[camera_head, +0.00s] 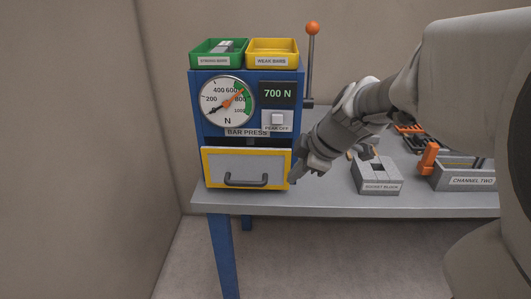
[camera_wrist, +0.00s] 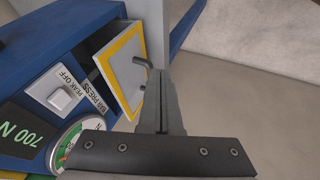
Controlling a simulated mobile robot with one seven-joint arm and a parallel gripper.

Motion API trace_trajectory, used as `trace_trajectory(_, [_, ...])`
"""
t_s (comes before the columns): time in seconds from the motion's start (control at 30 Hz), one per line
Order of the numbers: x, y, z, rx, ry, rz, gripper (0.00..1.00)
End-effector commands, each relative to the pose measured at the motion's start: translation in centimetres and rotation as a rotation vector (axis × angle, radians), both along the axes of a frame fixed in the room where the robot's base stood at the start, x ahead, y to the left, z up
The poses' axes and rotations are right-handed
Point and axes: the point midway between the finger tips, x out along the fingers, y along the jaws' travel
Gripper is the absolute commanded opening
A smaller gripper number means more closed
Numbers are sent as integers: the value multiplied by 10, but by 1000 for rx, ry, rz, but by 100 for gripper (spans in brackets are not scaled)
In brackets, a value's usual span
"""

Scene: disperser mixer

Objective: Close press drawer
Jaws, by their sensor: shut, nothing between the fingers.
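The press drawer (camera_head: 222,168) is in the lower part of the blue bar press (camera_head: 197,108). Its front is pale with a yellow frame and a dark grey handle (camera_head: 246,184). The front stands out from the press body, with a dark gap above it, so the drawer is partly open. The wrist view also shows the drawer front (camera_wrist: 124,66) tilted, with the handle (camera_wrist: 146,88) beside my fingers. My gripper (camera_head: 294,177) is shut and empty at the right edge of the drawer front. I cannot tell whether it touches. The fingers also show in the wrist view (camera_wrist: 160,80).
A green tray (camera_head: 205,61) and a yellow tray (camera_head: 272,60) sit on the press. An orange-knobbed lever (camera_head: 312,30) stands at its right. A socket block (camera_head: 380,187) and the channel two box (camera_head: 470,182) stand right on the grey table (camera_head: 330,202). Space before the drawer looks clear.

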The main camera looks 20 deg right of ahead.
Motion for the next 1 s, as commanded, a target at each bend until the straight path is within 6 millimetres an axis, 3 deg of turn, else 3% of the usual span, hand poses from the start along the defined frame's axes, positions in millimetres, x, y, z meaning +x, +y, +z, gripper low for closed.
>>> trace_trajectory(0.03, [-1,3,12,12,-57,-11,0])
trace_trajectory(0.23, [0,7,14,49,-81,-30,0])
trace_trajectory(0.37, [10,11,0,48,-79,-30,0])
trace_trajectory(0.77, [56,28,-68,49,-74,-31,0])
trace_trajectory(1.0, [83,17,-62,48,-76,-33,0])
